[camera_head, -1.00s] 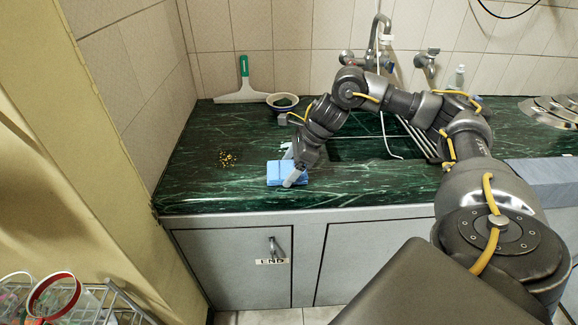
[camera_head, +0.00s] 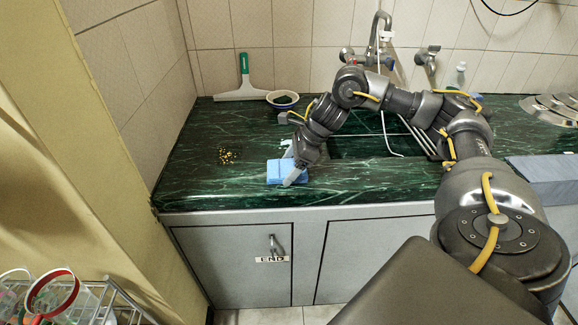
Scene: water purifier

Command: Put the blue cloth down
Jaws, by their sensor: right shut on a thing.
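The blue cloth (camera_head: 278,172) is a small folded block near the front edge of the green marble counter (camera_head: 215,190). My right gripper (camera_head: 289,170) is shut on its right side, with one light fingertip showing at the cloth's front right corner. The cloth appears to be at counter level, but I cannot tell whether it touches the surface. My left gripper does not show.
Yellow crumbs (camera_head: 228,157) lie left of the cloth. The sink (camera_head: 365,148) is to the right. The counter's front left is clear.

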